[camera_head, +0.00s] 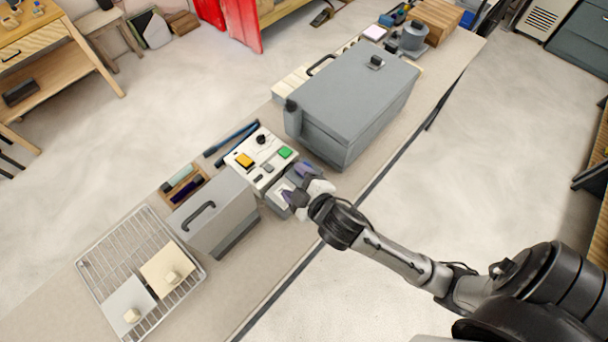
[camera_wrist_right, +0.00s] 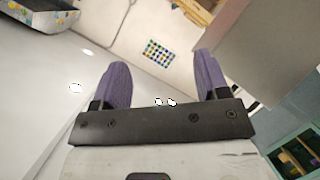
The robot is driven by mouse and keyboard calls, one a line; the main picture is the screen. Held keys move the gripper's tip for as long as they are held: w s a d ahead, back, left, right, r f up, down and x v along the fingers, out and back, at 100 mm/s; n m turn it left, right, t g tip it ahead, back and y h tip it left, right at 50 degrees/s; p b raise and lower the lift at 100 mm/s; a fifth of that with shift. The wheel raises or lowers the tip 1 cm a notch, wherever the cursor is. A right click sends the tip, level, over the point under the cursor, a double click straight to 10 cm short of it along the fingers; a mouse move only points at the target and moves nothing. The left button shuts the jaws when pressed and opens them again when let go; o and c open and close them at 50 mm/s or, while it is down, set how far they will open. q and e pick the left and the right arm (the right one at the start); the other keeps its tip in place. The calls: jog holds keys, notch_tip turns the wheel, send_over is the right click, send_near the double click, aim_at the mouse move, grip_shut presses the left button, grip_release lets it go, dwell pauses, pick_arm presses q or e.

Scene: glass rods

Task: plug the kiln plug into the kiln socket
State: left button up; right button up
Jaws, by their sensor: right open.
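My right gripper (camera_head: 304,177) reaches in over the workbench, just in front of a small grey box with a pale top (camera_head: 279,192). It hides part of that box. In the wrist view its two purple fingers stand wide apart, with nothing visible between the fingertips (camera_wrist_right: 161,70). I cannot clearly make out the kiln plug or the kiln socket; the small grey box may be related, but I cannot tell. A large grey lidded box (camera_head: 350,85), perhaps the kiln, stands behind the gripper. My left gripper is not in view.
A control panel (camera_head: 270,172) with yellow and green buttons lies left of the gripper. A grey case with a black handle (camera_head: 215,218) stands nearer. A wire rack (camera_head: 101,248) holds two knobbed plates. The bench's right edge runs close by, with open floor beyond.

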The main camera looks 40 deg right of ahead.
jog(key=w+a+r+n+y+b, duration=0.45)
jog(key=n+y, duration=0.45)
jog(key=n, duration=0.6)
jog(key=w+a+r+n+y+b, duration=0.5)
jog(key=n+y, duration=0.4)
jog(key=n, duration=0.6)
jog(key=w+d+f+n+g+h+b, duration=0.45)
jog(key=d+f+n+g+h, duration=0.5)
jog(key=n, duration=0.55)
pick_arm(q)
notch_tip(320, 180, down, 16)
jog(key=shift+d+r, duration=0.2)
pick_arm(e)
jog(key=s+d+f+n+g+h, duration=0.2)
jog(key=d+f+h, duration=0.4)
jog(key=d, duration=0.6)
jog(key=s+g+h, duration=0.1)
jog(key=g, duration=0.1)
jog(key=shift+f+g, duration=0.35)
